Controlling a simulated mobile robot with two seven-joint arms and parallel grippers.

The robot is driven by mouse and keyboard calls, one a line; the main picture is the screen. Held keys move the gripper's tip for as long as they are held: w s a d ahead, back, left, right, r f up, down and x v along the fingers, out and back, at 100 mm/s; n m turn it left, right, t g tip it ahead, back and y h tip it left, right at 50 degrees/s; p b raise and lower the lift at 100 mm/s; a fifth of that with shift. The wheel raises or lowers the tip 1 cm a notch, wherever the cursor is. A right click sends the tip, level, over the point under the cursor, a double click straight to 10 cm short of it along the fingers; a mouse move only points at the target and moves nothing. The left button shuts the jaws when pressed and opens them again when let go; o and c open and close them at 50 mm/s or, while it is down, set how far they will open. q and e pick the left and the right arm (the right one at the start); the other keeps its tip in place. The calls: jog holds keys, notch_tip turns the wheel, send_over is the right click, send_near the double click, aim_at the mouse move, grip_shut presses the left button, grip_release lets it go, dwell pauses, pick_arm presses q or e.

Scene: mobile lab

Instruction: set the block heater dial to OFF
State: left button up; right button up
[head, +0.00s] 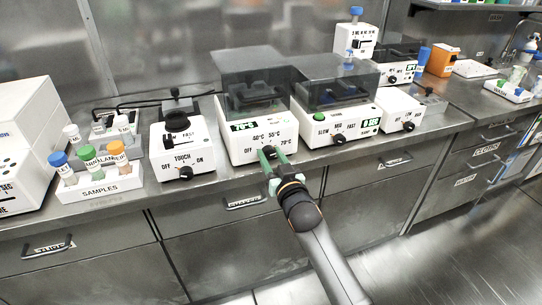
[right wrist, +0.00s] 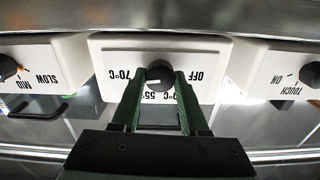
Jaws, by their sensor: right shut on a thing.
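The block heater (head: 250,150) is a white box with a dark clear lid and a small green display, in the middle of the bench. Its front has OFF, 40°C, 55°C and 70°C marks around a dark dial. My right gripper (head: 268,152) reaches up to its front, shut on the dial. The right wrist view shows the heater face upside down, with the black dial (right wrist: 159,75) between the two green fingers. A short pale line shows on the dial; I cannot surely tell which mark it points at. My left gripper is not in view.
Left of the heater stands a white mixer (head: 183,150) with an OFF/TOUCH/ON dial. Close on its right is a white device (head: 336,128) with a SLOW/MID/FAST dial. A sample rack (head: 98,188) with capped tubes stands farther left. The space before the bench is clear.

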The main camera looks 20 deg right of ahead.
grip_shut()
